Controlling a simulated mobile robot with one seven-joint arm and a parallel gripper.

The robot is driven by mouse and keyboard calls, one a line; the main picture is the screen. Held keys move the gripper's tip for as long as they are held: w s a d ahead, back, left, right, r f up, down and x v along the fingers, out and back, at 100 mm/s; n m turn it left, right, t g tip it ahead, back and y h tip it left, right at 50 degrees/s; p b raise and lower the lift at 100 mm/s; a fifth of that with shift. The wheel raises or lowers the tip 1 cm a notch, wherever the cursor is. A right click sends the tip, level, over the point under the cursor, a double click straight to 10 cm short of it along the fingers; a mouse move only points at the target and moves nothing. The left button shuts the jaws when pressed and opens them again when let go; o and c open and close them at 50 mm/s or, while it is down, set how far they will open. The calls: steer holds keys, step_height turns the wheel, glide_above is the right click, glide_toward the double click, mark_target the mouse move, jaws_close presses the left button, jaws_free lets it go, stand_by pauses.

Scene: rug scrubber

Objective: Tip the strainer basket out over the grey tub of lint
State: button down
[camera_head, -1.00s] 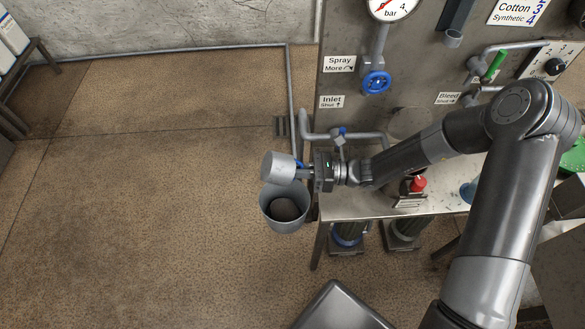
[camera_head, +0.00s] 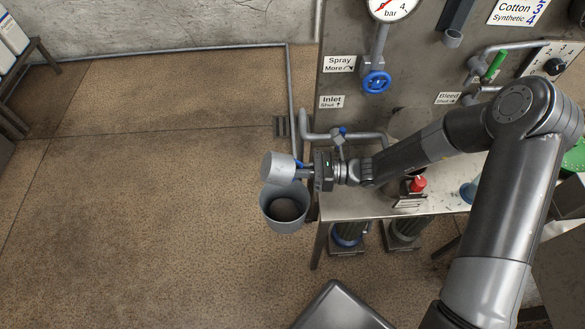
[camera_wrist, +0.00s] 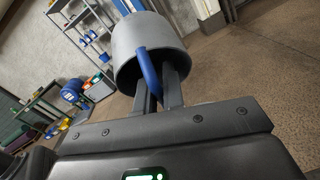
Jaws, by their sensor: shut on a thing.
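The strainer basket (camera_head: 279,168) is a light grey cup held on its side by my gripper (camera_head: 304,172). In the wrist view the basket (camera_wrist: 147,42) shows its rim and a blue handle (camera_wrist: 149,72), with my gripper's fingers (camera_wrist: 160,88) closed on that handle. The grey tub (camera_head: 284,222) stands on the floor just below the basket, with a dark grey mass (camera_head: 286,209) inside, apparently lint. The basket hangs over the tub's back part. Its inside is mostly hidden.
A metal bench (camera_head: 350,206) stands right of the tub, with a red button (camera_head: 417,184) on it. A grey panel with a blue valve wheel (camera_head: 376,82) rises behind. A pipe (camera_head: 345,136) runs behind my gripper. Floor to the left is clear.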

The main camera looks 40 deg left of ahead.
mark_target(277, 159)
step_height(277, 159, up, 3)
steer(key=t+h, duration=0.3)
steer(key=h, duration=0.1)
steer(key=t+h, duration=0.3)
steer(key=t, duration=0.1)
steer(key=shift+s+a+f+n+h, duration=0.15)
steer(key=shift+f+n+h, duration=0.05)
steer(key=shift+n+h, duration=0.2)
steer(key=shift+r+t+h, duration=0.1)
steer(key=shift+t+h, duration=0.3)
steer(key=shift+s+a+r+t+h, duration=0.1)
steer(key=shift+s+a+t+h, duration=0.05)
steer(key=shift+t+h, duration=0.3)
steer(key=shift+s+a+r+t+h, duration=0.1)
steer(key=shift+s+a+t+h, duration=0.1)
steer(key=shift+t+h, duration=0.65)
steer(key=shift+s+a+t+h, duration=0.1)
steer(key=shift+s+t+h, duration=0.05)
steer(key=shift+t+h, duration=0.6)
steer(key=t+h, duration=0.1)
steer(key=h, duration=0.1)
steer(key=t+h, duration=0.1)
steer(key=shift+s+a+r+t, duration=0.15)
steer(key=shift+s+a+t, duration=0.15)
steer(key=shift+s+t, duration=0.05)
steer(key=shift+a+r+t+h, duration=0.1)
steer(key=shift+r+t+h, duration=0.05)
steer(key=shift+t+h, duration=0.45)
